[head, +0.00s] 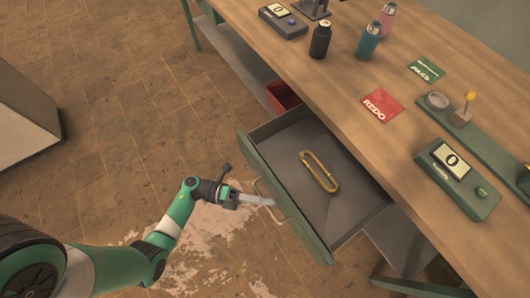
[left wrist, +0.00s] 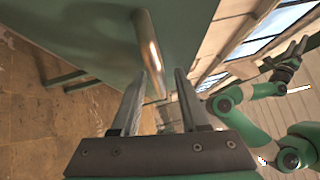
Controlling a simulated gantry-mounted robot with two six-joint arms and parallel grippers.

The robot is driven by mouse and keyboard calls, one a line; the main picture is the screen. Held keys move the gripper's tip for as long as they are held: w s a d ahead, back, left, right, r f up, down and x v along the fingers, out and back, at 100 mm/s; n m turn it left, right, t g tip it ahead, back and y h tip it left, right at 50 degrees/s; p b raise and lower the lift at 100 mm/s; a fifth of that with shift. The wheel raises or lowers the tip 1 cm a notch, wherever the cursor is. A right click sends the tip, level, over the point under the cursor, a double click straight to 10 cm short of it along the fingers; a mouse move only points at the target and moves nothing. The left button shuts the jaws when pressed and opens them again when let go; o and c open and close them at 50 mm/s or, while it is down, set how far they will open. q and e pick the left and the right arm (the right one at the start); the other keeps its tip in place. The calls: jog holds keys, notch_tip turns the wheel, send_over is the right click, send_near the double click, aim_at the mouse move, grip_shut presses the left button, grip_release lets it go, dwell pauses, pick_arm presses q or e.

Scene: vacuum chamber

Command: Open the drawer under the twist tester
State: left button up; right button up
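The drawer (head: 265,180) with a green front stands pulled out from under the wooden bench, showing its grey inside. A gold, long ring-shaped piece (head: 319,171) lies in it. My left gripper (head: 270,202) is at the drawer's metal handle (head: 268,193). In the left wrist view the handle (left wrist: 150,50) reaches between the tips of the left gripper (left wrist: 160,85), whose fingers stand apart. A green unit with a display (head: 458,180) sits on the bench to the right; I cannot tell if it is the twist tester. My right gripper (left wrist: 294,52) is small at the right of the wrist view.
On the bench top (head: 325,75) are a red REDO card (head: 381,105), a green PASS card (head: 426,70), several bottles and another display unit (head: 283,21). A red bin (head: 283,96) is beneath the bench.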

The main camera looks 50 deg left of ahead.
pick_arm(q)
jog(key=shift+a, duration=0.1)
dwell(0.3)
jog(key=v, duration=1.1)
jog(key=shift+s+a, duration=0.15)
jog(key=shift+s, duration=0.05)
jog(key=shift+f, duration=0.1)
